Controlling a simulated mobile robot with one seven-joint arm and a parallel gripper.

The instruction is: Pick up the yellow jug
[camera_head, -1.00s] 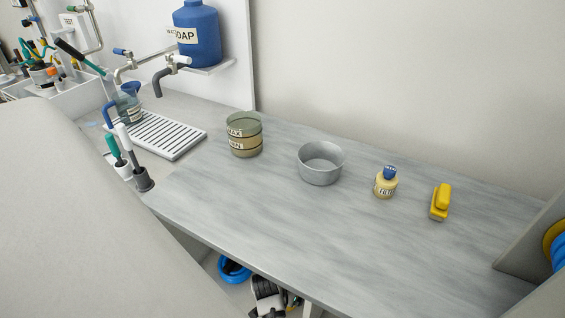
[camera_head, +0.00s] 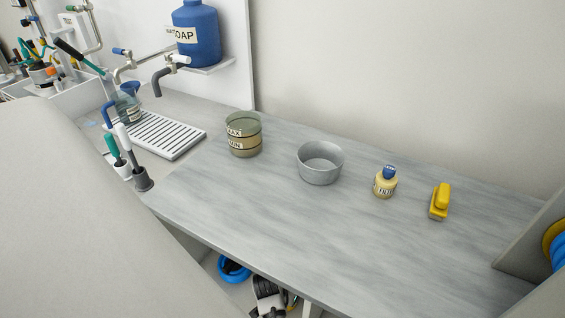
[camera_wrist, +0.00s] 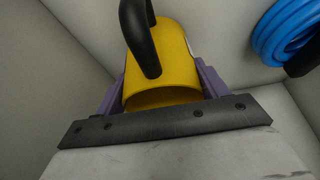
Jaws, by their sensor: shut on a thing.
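The yellow jug (camera_wrist: 178,62) shows in the wrist view, a yellow cylinder with a black curved handle (camera_wrist: 140,38) towards the camera. My gripper (camera_wrist: 160,88) has its purple fingers on either side of the jug's body and is shut on it. In the head view neither the jug nor my gripper shows; a pale part of my own arm covers the left side.
In the wrist view a coiled blue hose (camera_wrist: 283,30) hangs at upper right, beside pale walls. In the head view the grey worktop (camera_head: 300,235) carries a brown-green container (camera_head: 243,140), a metal bowl (camera_head: 320,165), a small bottle (camera_head: 385,183) and a yellow block-like object (camera_head: 439,203).

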